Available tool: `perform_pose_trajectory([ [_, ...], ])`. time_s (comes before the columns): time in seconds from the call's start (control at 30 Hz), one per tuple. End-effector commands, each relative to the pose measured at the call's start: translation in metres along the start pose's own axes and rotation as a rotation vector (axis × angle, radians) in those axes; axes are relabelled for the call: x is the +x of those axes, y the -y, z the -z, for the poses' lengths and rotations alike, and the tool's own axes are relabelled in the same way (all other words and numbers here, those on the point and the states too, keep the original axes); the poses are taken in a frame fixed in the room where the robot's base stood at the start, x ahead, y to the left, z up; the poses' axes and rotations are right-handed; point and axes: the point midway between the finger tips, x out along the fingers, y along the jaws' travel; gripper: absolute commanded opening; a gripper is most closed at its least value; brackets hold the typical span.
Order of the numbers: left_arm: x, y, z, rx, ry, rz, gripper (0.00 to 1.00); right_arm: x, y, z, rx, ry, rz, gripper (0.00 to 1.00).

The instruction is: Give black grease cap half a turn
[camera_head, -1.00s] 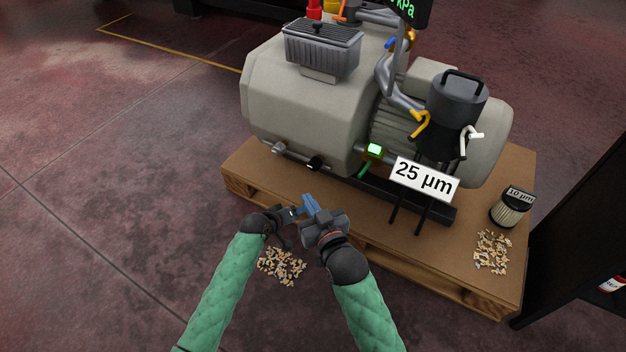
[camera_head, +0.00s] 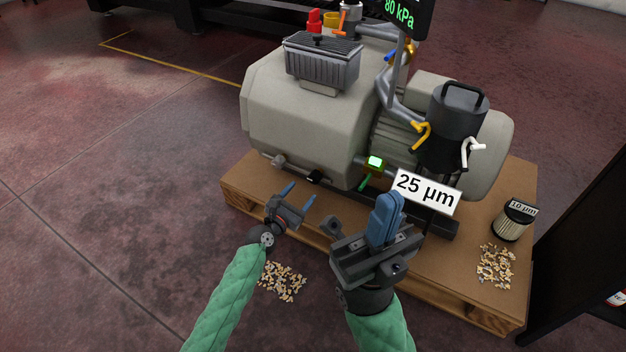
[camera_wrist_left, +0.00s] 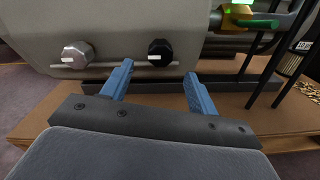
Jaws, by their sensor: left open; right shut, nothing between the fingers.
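The black grease cap (camera_head: 313,177) sits low on the front of the grey pump housing, and shows in the left wrist view (camera_wrist_left: 160,52) with a pale mark on its face. A silver cap (camera_head: 278,161) is to its left, also in the left wrist view (camera_wrist_left: 77,55). My left gripper (camera_head: 298,194) is open and empty, in front of and below the black cap. In the left wrist view its blue fingers (camera_wrist_left: 158,82) point toward the housing, with the black cap between them but farther off. My right gripper (camera_head: 391,207) is shut and empty, raised nearer the camera.
The pump (camera_head: 300,115) stands on a wooden pallet (camera_head: 470,270). A sign reading 25 µm (camera_head: 426,191) and a green-lit fitting (camera_head: 375,162) are to the right. A filter (camera_head: 513,220) and chips (camera_head: 496,266) lie at the pallet's right end.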

Motion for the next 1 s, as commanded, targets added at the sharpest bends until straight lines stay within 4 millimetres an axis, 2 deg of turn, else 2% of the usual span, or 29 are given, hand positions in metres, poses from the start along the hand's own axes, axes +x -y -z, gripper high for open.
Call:
perform_pose_trajectory([
  [0.23, 0.006, 0.0, 0.001, -0.079, 0.0, 0.0, 0.59, -0.003, 0.0, -0.001, -0.001, 0.003, 0.002, 0.0],
  [0.7, 0.067, 0.001, 0.002, -0.075, -0.001, 0.001, 0.59, -0.02, 0.003, -0.004, -0.01, 0.027, 0.023, 0.0],
  [1.0, 0.078, 0.0, 0.001, -0.073, -0.002, 0.001, 0.59, -0.023, 0.004, -0.005, -0.013, 0.033, 0.026, 0.0],
])
